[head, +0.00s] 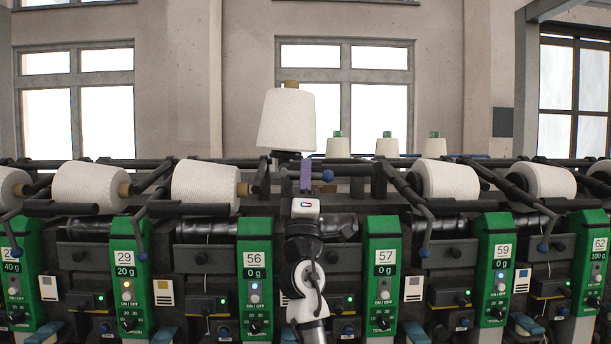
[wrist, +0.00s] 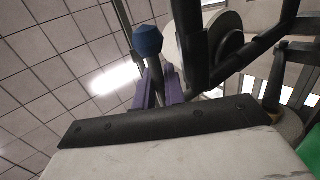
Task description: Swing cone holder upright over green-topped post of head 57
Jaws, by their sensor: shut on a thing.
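The cone holder of head 57 is swung up, and its white yarn cone (head: 287,120) stands nearly upright, tilted slightly, with a brown tube end at the top. The holder's handle ends in a blue knob (head: 327,176), which also shows in the wrist view (wrist: 148,41). My gripper (head: 306,174), with purple fingers, is shut on the handle's dark rod just below the knob. In the wrist view the fingers (wrist: 160,92) flank the rod. The green post of head 57 (head: 382,285) stands right of my arm. My arm hides part of the machine between 56 and 57.
White cones lie on holders at both sides, the nearest left one (head: 206,185) and right one (head: 446,180). The green post of head 56 (head: 255,285) stands left of my arm. Several upright cones with green tops, one of them clear (head: 387,146), stand behind the dark rails.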

